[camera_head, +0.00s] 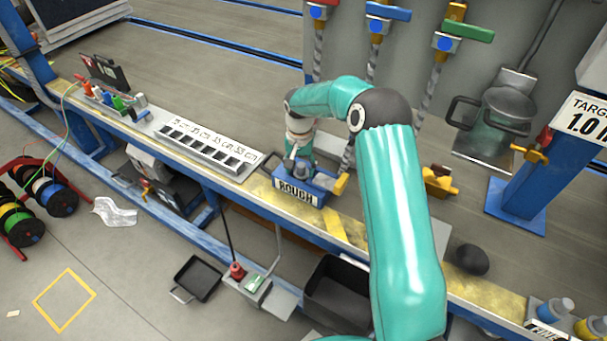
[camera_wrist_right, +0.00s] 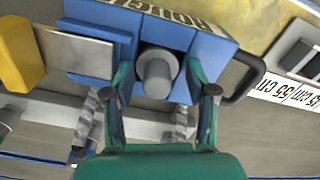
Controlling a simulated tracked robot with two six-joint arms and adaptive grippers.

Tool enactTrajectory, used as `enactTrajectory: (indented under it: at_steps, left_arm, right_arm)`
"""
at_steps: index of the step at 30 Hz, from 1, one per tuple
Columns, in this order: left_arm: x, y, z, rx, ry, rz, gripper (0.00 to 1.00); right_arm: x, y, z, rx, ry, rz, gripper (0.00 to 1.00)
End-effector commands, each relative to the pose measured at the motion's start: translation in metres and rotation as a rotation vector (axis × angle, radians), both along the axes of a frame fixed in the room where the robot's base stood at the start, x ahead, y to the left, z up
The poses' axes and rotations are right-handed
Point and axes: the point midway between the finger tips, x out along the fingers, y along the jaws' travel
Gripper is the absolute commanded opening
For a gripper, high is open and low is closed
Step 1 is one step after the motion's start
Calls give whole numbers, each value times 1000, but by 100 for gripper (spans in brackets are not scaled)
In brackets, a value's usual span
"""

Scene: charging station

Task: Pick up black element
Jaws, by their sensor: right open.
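My right gripper (camera_head: 300,168) is at the blue block marked ROUGH (camera_head: 297,192) on the long rail. In the right wrist view the open fingers (camera_wrist_right: 158,78) stand on either side of a grey round knob (camera_wrist_right: 156,72) on that block, with gaps beside it. Nothing is clearly gripped. Which thing is the black element is not certain: a dark rounded lump (camera_head: 470,259) lies on the rail at right, and a white labelled tray (camera_head: 226,138) has a row of black squares, pieces or empty slots. My left gripper is not in view.
A black plate stands in a holder (camera_head: 108,72) with coloured plugs at the rail's far left. A black bin (camera_head: 338,290) and a shallow tray (camera_head: 196,278) are below the rail. A FINE block (camera_head: 548,318) is at lower right. Coloured valve handles (camera_head: 388,12) hang behind.

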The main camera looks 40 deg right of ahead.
Motion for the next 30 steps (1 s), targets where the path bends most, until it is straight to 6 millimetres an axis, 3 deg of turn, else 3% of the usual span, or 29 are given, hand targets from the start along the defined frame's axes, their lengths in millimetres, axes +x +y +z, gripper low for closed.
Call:
enactTrajectory:
  at_steps: [1, 9, 12, 23, 30]
  left_arm:
    - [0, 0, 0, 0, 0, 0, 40]
    - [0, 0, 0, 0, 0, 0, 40]
    - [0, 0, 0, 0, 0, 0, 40]
    - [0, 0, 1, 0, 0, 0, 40]
    - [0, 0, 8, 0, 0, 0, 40]
  right_arm:
    - [0, 0, 0, 0, 0, 0, 57]
    - [0, 0, 0, 0, 0, 0, 12]
    - [0, 0, 1, 0, 0, 0, 0]
    - [0, 0, 7, -1, -2, -1, 0]
    - [1, -1, 46, -2, -5, 0, 0]
